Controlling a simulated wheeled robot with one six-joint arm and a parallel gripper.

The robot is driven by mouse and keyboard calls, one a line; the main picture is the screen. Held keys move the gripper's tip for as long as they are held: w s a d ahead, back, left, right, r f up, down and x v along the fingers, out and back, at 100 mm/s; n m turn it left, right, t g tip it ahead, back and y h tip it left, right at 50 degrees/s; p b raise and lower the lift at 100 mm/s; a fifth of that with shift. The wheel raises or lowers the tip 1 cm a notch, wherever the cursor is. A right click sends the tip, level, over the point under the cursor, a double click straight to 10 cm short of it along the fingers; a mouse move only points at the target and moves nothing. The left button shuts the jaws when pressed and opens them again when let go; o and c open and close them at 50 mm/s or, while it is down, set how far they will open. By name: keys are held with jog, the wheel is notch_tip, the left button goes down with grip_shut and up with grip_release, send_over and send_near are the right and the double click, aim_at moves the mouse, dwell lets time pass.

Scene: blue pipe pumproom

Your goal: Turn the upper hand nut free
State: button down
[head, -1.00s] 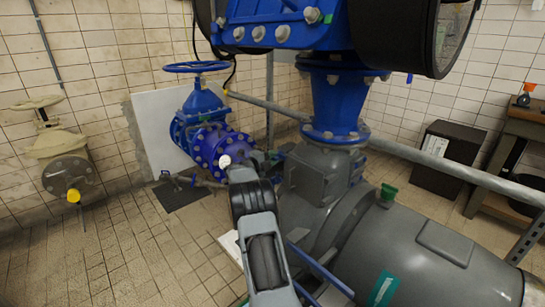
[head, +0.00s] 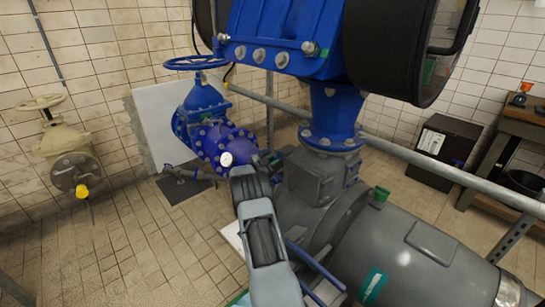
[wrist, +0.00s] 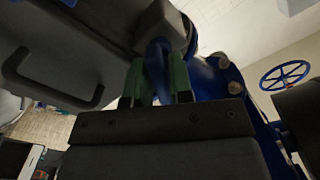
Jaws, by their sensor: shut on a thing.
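In the wrist view, my gripper (wrist: 158,88) has its two green fingers closed on a dark blue part (wrist: 158,66), which I take to be the upper hand nut. The nut sits against the underside of a dark housing (wrist: 100,28), with its top end near a rounded dark grey boss. Shadow hides the nut's outline and its thread. I cannot tell whether it is loose. In the head view my fingers and the nut are not visible; only my arm shows, reaching up from the bottom.
A black drum (head: 400,50) with a handle hangs beside the blue valve body (head: 290,30). Below lies a large grey pump casing (head: 390,255). A blue handwheel (head: 195,63) stands behind, left. A metal rail (head: 440,168) crosses at right.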

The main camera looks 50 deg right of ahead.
jog(key=n+p, duration=0.1)
jog(key=n, duration=0.2)
jog(key=shift+n+p, duration=0.3)
jog(key=shift+p, duration=0.05)
jog(key=shift+n+p, duration=0.6)
jog(key=shift+n, duration=0.9)
jog(key=c, duration=1.2)
grip_release()
jog(key=shift+o, duration=0.2)
jog(key=a, duration=1.3)
jog(key=shift+w+a, duration=0.4)
jog(key=shift+w, duration=0.05)
